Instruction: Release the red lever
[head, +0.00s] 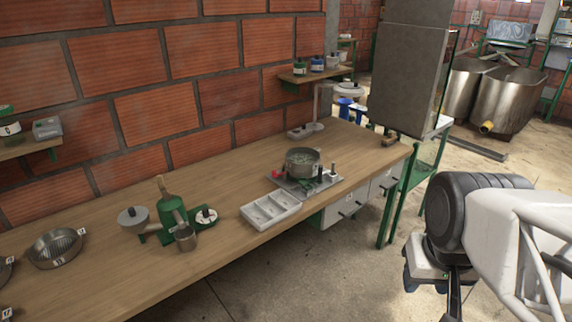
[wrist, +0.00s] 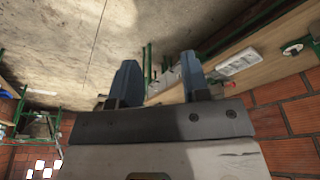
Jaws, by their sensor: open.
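No red lever can be made out for sure. A small red part (head: 277,174) shows at the left edge of the metal tray with the pot in the head view, too small to identify. My gripper (wrist: 158,78) is open and empty in the wrist view, with two blue fingers apart and floor between and beyond them. In the head view my arm is at the right, off the front of the wooden workbench (head: 105,265), away from the things on it.
The bench holds a pot (head: 302,162), a white compartment tray (head: 270,208), a green hand-cranked device (head: 172,218) and a steel bowl (head: 54,248). Metal vats (head: 505,98) stand behind. Floor before the bench is clear.

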